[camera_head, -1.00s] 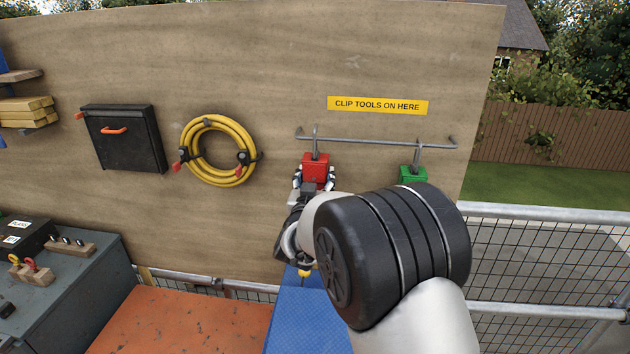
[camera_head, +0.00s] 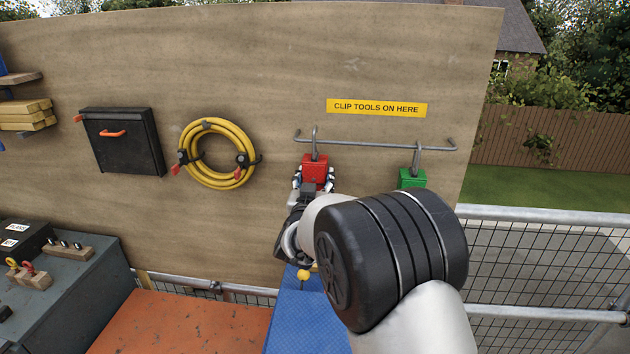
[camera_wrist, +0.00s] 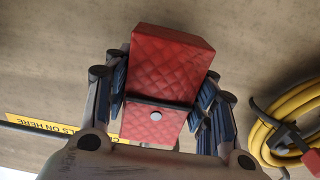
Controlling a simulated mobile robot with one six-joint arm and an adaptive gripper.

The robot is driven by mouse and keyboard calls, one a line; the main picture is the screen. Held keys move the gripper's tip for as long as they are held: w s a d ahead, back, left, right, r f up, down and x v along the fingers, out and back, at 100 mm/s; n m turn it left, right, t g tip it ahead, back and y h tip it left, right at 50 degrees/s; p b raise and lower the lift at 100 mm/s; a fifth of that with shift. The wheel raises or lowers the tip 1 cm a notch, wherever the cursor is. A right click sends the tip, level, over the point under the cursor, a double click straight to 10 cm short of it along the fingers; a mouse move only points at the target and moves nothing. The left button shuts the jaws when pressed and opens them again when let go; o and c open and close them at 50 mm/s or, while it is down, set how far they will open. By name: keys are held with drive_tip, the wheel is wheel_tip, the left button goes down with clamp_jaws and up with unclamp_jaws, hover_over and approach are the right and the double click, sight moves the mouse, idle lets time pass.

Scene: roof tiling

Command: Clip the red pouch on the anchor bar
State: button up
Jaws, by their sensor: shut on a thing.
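The red pouch (camera_head: 315,168) is at the left part of the anchor bar (camera_head: 362,143) on the plywood board. Its grey hook (camera_head: 315,138) stands up over the bar line; I cannot tell whether it bears on the bar. My gripper (camera_head: 313,184) is shut on the pouch from below. In the wrist view the quilted red pouch (camera_wrist: 168,65), with a dark strap and a round stud, sits between both fingers. The bar is mostly hidden there behind the pouch and gripper.
A green pouch (camera_head: 411,179) hangs from the bar on the right, close to my arm. A yellow sign (camera_head: 376,108) is above the bar. A coiled yellow hose (camera_head: 243,130) and a black case (camera_head: 122,140) are on the board to the left. Mesh railing (camera_head: 540,255) stands at right.

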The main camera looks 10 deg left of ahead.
idle(0.4)
drive_tip(key=shift+f+b, duration=0.4)
drive_tip(key=shift+b, duration=0.15)
drive_tip(key=shift+f, duration=0.1)
drive_tip(key=shift+f+b, duration=0.4)
drive_tip(key=shift+b, duration=0.05)
drive_tip(key=o, duration=1.4)
drive_tip(key=shift+o, duration=0.2)
drive_tip(key=shift+s+f, duration=0.1)
drive_tip(key=shift+f, duration=0.05)
